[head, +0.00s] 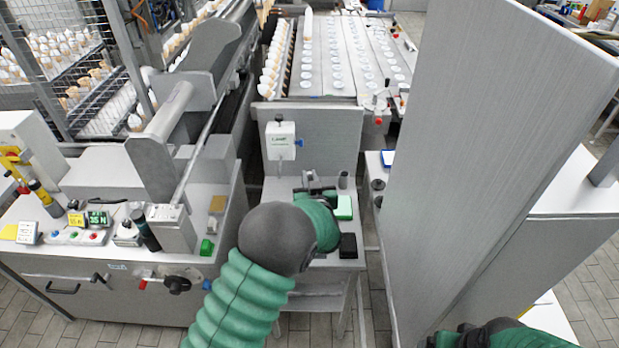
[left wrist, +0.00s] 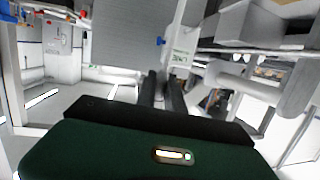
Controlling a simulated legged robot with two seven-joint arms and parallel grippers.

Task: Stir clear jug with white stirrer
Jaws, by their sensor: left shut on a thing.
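My left arm reaches over the small grey side table, and its green wrist covers much of the gripper (head: 317,190) in the head view. In the left wrist view the two dark fingers (left wrist: 163,90) are close together, shut on a thin pale thing that looks like the white stirrer; its shape is mostly hidden. I cannot make out the clear jug in either view. My right gripper (head: 455,338) is only partly in view at the bottom edge, and its fingers are unclear.
A white dispenser box (head: 281,141) with a blue knob is on the upright grey panel (head: 325,130) behind the table. A large grey panel (head: 480,150) blocks the right side.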

